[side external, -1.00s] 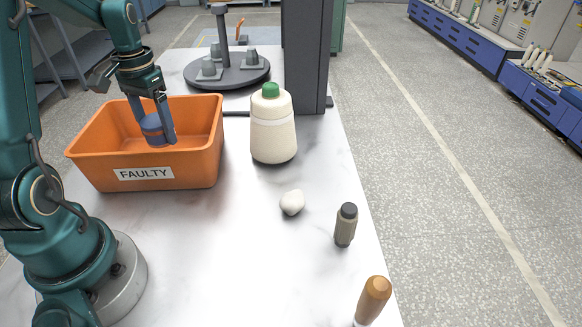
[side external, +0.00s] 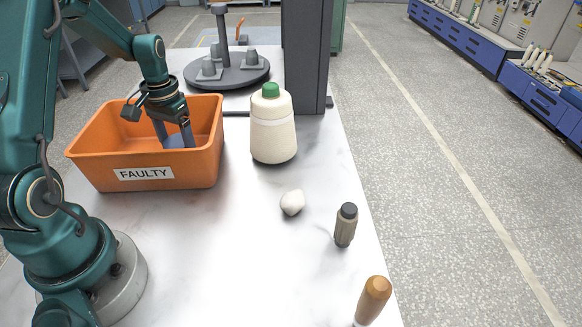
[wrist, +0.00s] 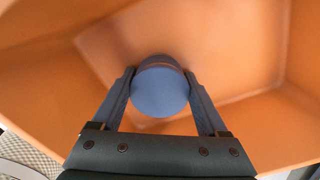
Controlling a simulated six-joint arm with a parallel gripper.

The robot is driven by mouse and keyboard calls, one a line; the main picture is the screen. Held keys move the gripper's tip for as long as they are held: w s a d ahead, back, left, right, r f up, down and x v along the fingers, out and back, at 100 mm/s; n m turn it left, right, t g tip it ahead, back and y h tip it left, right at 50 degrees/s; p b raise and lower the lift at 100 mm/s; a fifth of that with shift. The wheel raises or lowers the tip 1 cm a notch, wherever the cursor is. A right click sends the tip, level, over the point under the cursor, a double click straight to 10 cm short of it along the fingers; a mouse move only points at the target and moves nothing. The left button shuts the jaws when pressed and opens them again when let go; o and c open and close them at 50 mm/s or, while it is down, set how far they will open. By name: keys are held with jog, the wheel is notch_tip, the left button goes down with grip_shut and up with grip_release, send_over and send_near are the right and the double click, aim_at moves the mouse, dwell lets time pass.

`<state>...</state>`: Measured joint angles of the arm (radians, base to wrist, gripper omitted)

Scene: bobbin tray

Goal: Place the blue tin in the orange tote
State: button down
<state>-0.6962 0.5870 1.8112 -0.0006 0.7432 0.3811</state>
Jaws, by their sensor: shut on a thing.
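The orange tote (side external: 205,165) with a "FAULTY" label stands on the table at the left in the side view. My gripper (side external: 177,141) reaches down inside it, toward its right part. The blue tin (side external: 174,141) is between the fingers, partly hidden by them and by the tote's front wall. In the wrist view, my gripper (wrist: 160,92) is shut on the blue tin (wrist: 160,92), one finger on each side, with the tote's orange floor and walls (wrist: 235,45) around it. I cannot tell whether the tin touches the tote's floor.
A cream bottle with a green cap (side external: 273,130) stands just right of the tote. A white lump (side external: 292,202), a dark-capped vial (side external: 346,226) and a wooden-handled tool (side external: 373,298) sit farther right. A round grey stand (side external: 227,75) and a dark post (side external: 304,55) are behind.

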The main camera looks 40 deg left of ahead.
aim_at(177, 142)
grip_release()
notch_tip(177, 142, up, 12)
jog(key=d+r, duration=0.1)
jog(key=d, duration=0.2)
jog(key=s+d+r+m+t, duration=0.1)
jog(key=d+r, duration=0.1)
jog(key=d, duration=0.2)
jog(key=s+d+r+t+y, duration=0.1)
jog(key=d, duration=0.3)
jog(key=shift+s+r+m, duration=0.1)
jog(key=shift+r+m, duration=0.05)
jog(key=shift+m, duration=0.25)
jog(key=s+d+f+m+t+h, duration=0.1)
jog(key=s+d+t, duration=0.2)
jog(key=s+d, duration=0.4)
jog(key=shift+d+f+m+t, duration=0.3)
jog(key=shift+d+m, duration=0.1)
jog(key=shift+d, duration=0.5)
